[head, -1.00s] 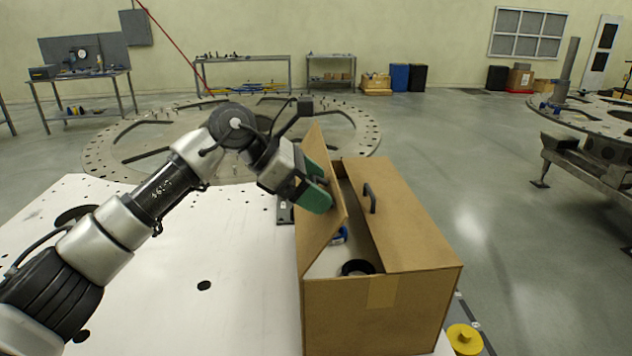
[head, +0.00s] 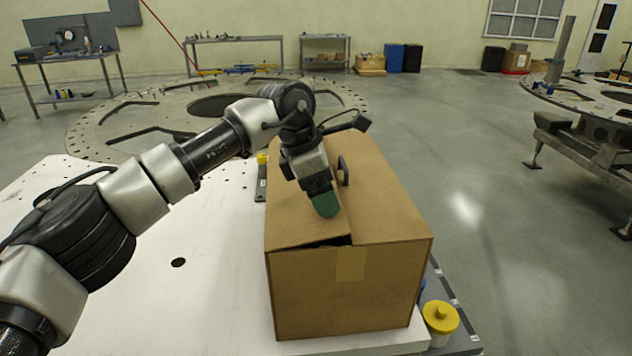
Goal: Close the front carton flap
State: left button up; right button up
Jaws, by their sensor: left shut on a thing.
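A brown cardboard carton (head: 310,300) stands on the white plate. Its left-hand flap (head: 287,218), the front flap, lies nearly flat over the top. Its near corner sits slightly raised, with a narrow dark gap (head: 330,242) beside the seam. My left gripper (head: 326,204) with green fingertips points down at the left-hand flap near the seam. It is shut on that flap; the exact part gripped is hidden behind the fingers. My right gripper is out of view.
The white turret plate (head: 215,275) is clear to the left of the carton. A large ring (head: 110,130) lies behind, and the floor to the right is open.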

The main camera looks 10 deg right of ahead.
pick_arm(q)
jog(key=shift+b+x, duration=0.4)
jog(key=shift+x, duration=0.55)
jog(key=shift+s+f, duration=0.1)
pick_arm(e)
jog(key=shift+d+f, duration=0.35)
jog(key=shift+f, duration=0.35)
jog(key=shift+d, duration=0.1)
pick_arm(q)
jog(key=o, duration=0.9)
jog(key=shift+o, duration=0.6)
jog(key=shift+d, duration=0.2)
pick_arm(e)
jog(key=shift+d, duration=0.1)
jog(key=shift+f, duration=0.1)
pick_arm(q)
jog(key=shift+a+r+b, duration=0.25)
jog(key=shift+r+b, duration=0.05)
jog(key=shift+r, duration=0.05)
jog(key=b+v, duration=0.1)
jog(key=v, duration=0.9)
jog(key=shift+b, duration=0.4)
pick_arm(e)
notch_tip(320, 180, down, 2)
